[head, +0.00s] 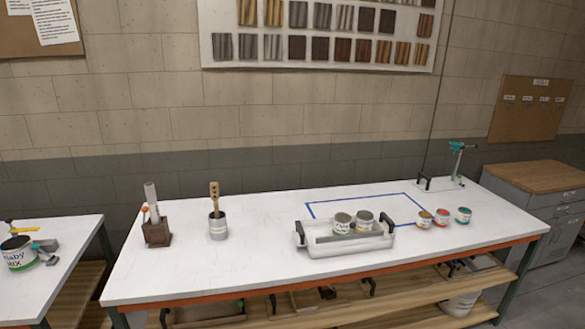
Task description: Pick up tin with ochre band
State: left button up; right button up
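A small tin with an ochre-yellow band (425,220) stands upright on the white worktable (270,265), just right of a white tray. It is the leftmost of three small tins in a short row. Next to it stand a tin with a red-orange band (441,218) and a tin with a teal band (463,216). Neither of my grippers shows in the head view.
The white tray (345,248) has dark handles and holds two larger tins (342,224). A brush pot (217,227) and a dark holder (157,234) stand at the left. A stand (457,165) is at the back right. Blue tape marks a rectangle behind the tray.

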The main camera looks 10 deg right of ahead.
aim_at(424, 218)
jog(key=k+l, duration=0.1)
jog(key=l, duration=0.6)
jog(key=k+l, duration=0.1)
jog(key=l, duration=0.55)
jog(key=k+l, duration=0.1)
jog(key=l, duration=0.6)
jog(key=k+l, duration=0.1)
jog(key=l, duration=1.25)
jog(key=k+l, duration=0.15)
jog(key=l, duration=0.55)
jog(key=k+l, duration=0.1)
jog(key=l, duration=0.55)
jog(key=k+l, duration=0.1)
jog(key=l, duration=0.6)
